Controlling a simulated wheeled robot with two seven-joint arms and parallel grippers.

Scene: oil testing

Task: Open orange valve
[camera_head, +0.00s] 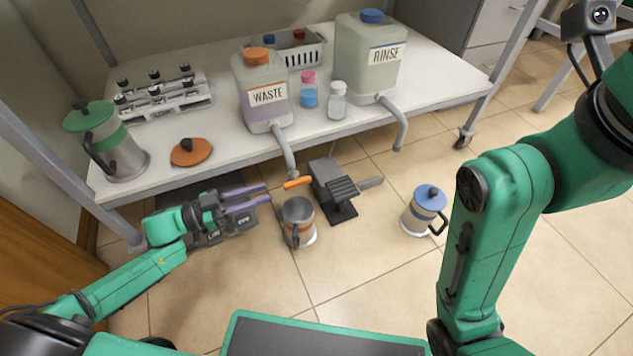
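The orange valve (297,183) is a small orange handle at the lower end of the grey pipe that comes down from the WASTE container (262,91). An open metal jug (299,219) stands below it, its dark handle toward the left. My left gripper (266,197) is left of the valve and of the jug, with its two purple-grey fingers pointing right. The fingers are apart with a gap between them and hold nothing. The gripper does not touch the valve. My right arm is at the right, and its gripper is out of the picture.
A white table (447,75) carries the RINSE container (371,57), bottles, a vial rack and a green-lidded jug (106,140). An orange lid (191,151) lies near its front edge. A grey pedal device (334,188) and a blue-lidded jug (424,211) are right of the open jug.

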